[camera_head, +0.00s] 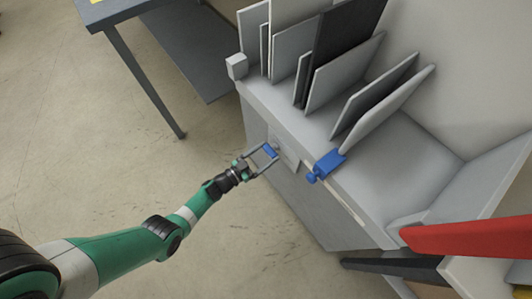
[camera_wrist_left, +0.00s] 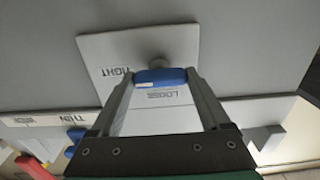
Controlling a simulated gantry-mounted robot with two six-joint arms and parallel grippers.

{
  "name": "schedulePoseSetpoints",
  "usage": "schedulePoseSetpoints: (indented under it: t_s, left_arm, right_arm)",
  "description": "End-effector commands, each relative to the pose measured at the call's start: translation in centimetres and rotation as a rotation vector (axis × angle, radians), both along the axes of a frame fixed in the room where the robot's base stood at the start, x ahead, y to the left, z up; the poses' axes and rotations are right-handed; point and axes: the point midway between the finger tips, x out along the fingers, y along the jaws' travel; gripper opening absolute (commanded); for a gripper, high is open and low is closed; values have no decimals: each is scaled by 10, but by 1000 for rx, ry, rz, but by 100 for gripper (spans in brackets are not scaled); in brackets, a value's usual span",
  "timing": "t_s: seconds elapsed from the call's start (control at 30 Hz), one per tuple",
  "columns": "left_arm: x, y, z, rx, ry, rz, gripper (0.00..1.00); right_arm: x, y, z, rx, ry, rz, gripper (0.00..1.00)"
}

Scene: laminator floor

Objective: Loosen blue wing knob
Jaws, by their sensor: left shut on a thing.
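The blue wing knob (camera_head: 270,150) sits on a pale plate (camera_head: 285,153) on the front face of the grey cabinet. In the left wrist view, the blue wing (camera_wrist_left: 160,76) lies across the picture in front of a round grey hub. The plate (camera_wrist_left: 105,48) there carries the words TIGHT, to the left of the knob, and LOOSE, just below it; both read upside down. My left gripper (camera_head: 266,157) has a finger at each end of the wing and is shut on it. My right gripper is not in view.
A blue clamp-like block (camera_head: 328,165) sits on the cabinet's top edge, right of the knob. Several grey and dark panels (camera_head: 345,45) stand tilted on top. A red bar (camera_head: 470,237) lies at the right. A dark-topped table (camera_head: 112,12) stands at upper left. The floor at left is clear.

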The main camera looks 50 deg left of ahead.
Motion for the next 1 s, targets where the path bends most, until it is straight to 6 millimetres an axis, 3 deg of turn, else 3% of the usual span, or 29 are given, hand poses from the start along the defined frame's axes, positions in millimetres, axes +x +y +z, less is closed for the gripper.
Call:
schedulePoseSetpoints:
  t_s: [0.37,1.0]
  left_arm:
    - [0,0,0,-116,9,-1,24]
    - [0,0,0,-684,54,0,24]
  right_arm:
    - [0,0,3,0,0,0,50]
    - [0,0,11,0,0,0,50]
